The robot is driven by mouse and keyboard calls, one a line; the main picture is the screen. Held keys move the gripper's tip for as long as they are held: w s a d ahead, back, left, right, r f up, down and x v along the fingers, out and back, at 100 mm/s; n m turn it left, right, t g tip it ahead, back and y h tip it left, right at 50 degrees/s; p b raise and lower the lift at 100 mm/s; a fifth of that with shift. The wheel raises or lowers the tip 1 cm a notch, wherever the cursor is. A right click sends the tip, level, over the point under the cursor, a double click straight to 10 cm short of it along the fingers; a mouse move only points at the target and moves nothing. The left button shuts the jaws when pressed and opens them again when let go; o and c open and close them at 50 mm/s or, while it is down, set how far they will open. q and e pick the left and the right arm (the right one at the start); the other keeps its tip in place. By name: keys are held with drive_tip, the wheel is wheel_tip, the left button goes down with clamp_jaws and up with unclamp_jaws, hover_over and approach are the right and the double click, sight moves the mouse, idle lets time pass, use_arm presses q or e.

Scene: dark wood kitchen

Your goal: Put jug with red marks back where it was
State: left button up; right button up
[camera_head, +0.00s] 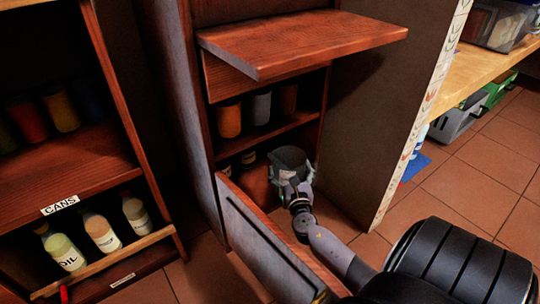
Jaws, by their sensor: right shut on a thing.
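My right gripper (297,180) reaches in from the lower right to the lower opening of the middle cupboard (258,137). It is shut on a dark, round-topped thing (289,155), which may be the jug. The fingers hide part of it, and I cannot make out red marks on it. The held thing is in front of the lower shelf space; whether it touches anything there is unclear. A reddish-brown container (257,182) shows beside it in the shadow. My left gripper is not in view.
Jars (229,119) stand on the shelf above. A wooden board (300,42) juts out overhead. An open door panel (265,245) stands in front, close to my right arm. The left cabinet holds an oil bottle (65,252) and a CANS label (59,205). Tiled floor (485,195) is clear at right.

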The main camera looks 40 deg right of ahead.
drive_tip(key=w+f+b, duration=0.3)
drive_tip(key=w+b, duration=0.2)
drive_tip(key=w, duration=0.3)
drive_tip(key=shift+w+a+f+b, duration=0.2)
drive_tip(key=shift+w+b, duration=0.05)
drive_tip(key=shift+b, duration=0.1)
drive_tip(key=shift+f, duration=0.1)
drive_tip(key=o, duration=1.5)
